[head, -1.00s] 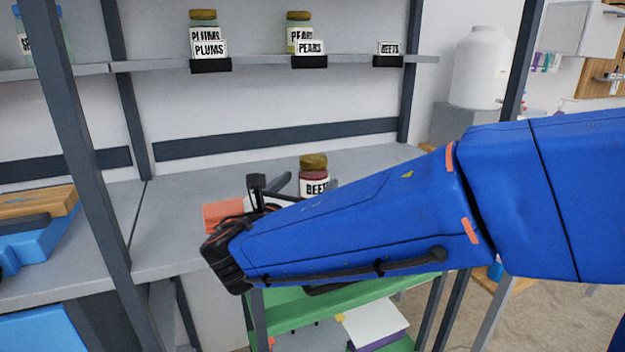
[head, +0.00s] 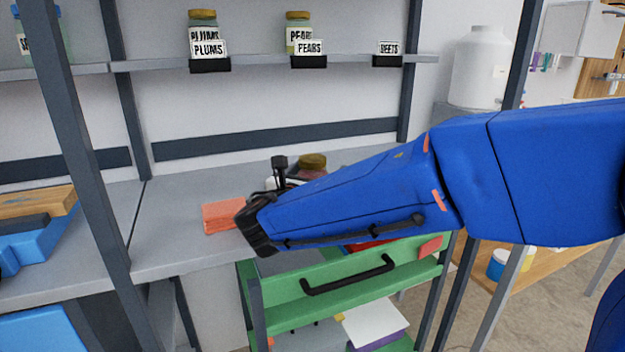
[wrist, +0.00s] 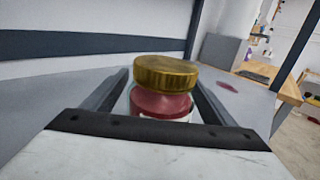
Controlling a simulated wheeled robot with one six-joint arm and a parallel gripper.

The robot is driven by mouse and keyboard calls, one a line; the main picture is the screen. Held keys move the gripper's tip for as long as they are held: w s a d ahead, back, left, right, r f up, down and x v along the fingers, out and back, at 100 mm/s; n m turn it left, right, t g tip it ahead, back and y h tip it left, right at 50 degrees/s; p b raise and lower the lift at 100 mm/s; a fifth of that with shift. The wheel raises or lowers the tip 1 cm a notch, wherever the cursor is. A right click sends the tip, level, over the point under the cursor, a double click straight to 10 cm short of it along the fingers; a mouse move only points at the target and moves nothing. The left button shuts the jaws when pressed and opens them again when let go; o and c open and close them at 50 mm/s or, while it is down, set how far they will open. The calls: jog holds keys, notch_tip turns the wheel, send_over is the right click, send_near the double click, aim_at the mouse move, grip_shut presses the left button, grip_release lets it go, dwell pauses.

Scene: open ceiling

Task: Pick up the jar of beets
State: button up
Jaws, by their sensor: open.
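The jar of beets (head: 313,163) stands upright on the grey counter (head: 170,225). In the head view my arm hides most of it below its gold lid. In the wrist view the jar (wrist: 161,90), with gold lid, red contents and a white label edge, is between the two fingers of my gripper (wrist: 163,95). The fingers are open, one on each side, with a gap visible beside the jar. The jar's lower part is hidden by the gripper body. In the head view the fingers are hidden behind my arm.
The shelf (head: 150,66) above holds a plums jar (head: 203,24), a pears jar (head: 298,25) and a beets label (head: 388,48) with no jar behind it. An orange block (head: 221,215) lies left of my wrist.

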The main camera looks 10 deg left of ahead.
jog(key=c, duration=1.6)
